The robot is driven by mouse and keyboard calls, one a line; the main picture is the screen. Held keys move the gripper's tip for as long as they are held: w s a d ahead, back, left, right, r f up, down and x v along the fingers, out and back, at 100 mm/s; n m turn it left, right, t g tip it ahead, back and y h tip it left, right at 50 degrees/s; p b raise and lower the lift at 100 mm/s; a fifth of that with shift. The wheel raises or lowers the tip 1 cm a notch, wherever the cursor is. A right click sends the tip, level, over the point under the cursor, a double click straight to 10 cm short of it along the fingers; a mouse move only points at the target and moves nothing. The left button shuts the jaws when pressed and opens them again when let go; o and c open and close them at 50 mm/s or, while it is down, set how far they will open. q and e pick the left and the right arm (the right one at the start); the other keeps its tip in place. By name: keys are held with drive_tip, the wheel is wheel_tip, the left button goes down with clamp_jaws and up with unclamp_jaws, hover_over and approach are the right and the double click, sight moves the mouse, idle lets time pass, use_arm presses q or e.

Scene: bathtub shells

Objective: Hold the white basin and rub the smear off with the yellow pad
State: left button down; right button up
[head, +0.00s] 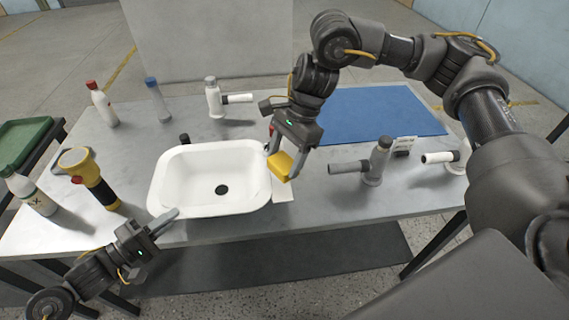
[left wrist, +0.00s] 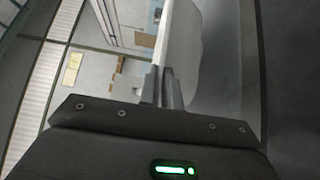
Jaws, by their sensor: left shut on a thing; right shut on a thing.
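The white basin (head: 177,182) sits on the grey table, with a dark round drain in its floor. My left gripper (head: 170,218) is shut on the basin's near-left rim. In the left wrist view the fingers (left wrist: 168,88) close on the white basin wall (left wrist: 182,45). My right gripper (head: 287,160) is shut on the yellow pad (head: 281,166) and holds it at the basin's right rim; I cannot tell whether the pad touches it. A faint mark shows on the basin's inner right side, too small to be sure it is the smear.
A yellow-and-black flashlight (head: 88,178) and a white bottle (head: 30,192) stand left. A red-capped bottle (head: 102,105), a blue-capped bottle (head: 157,100) and a white fitting (head: 214,98) stand behind. A blue mat (head: 375,112) and grey fitting (head: 376,162) lie right.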

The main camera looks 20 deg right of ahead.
drive_tip(key=shift+r, duration=1.35)
use_arm(q)
drive_tip(key=c, duration=1.5)
unclamp_jaws()
drive_tip(key=v, duration=1.2)
